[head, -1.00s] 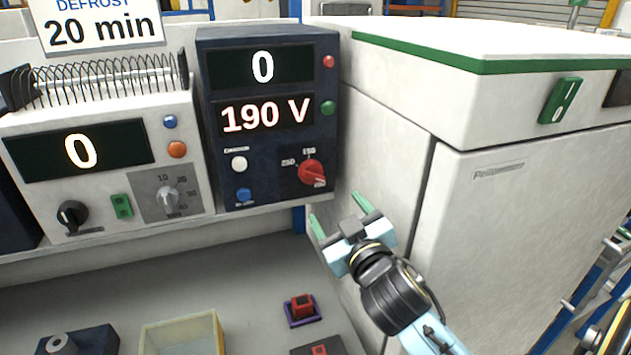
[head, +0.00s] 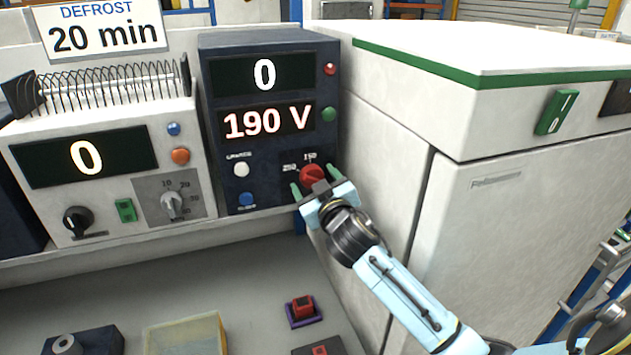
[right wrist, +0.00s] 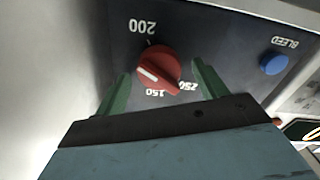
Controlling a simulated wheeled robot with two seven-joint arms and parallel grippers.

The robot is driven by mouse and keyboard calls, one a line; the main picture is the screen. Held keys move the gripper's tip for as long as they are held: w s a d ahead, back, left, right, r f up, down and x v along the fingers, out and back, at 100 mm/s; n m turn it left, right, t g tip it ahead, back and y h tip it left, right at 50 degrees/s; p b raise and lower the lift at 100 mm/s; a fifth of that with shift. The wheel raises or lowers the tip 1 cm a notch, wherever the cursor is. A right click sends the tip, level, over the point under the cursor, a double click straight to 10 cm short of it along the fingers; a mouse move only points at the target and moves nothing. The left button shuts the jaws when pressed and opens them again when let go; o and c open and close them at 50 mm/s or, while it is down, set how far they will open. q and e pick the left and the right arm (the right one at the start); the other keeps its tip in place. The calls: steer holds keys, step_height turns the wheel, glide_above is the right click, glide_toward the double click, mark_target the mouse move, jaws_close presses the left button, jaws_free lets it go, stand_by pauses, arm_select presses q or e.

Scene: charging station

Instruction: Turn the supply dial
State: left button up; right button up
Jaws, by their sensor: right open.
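The supply dial (head: 312,175) is a red knob low on the right of the dark blue supply unit (head: 221,150). My left gripper is out of view.
A white unit (head: 100,165) with a coil on top stands to the left. A large white cabinet (head: 480,215) fills the right side, close to my right arm. Below, the grey bench holds a red block (head: 303,307) in a purple holder and a clear yellowish bin (head: 186,335).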

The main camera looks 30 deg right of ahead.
steer(key=c, duration=1)
steer(key=shift+o, duration=0.2)
steer(key=shift+m, duration=0.3)
steer(key=shift+d+m+p, duration=0.1)
steer(key=shift+m+p, duration=0.35)
steer(key=shift+m, duration=2.15)
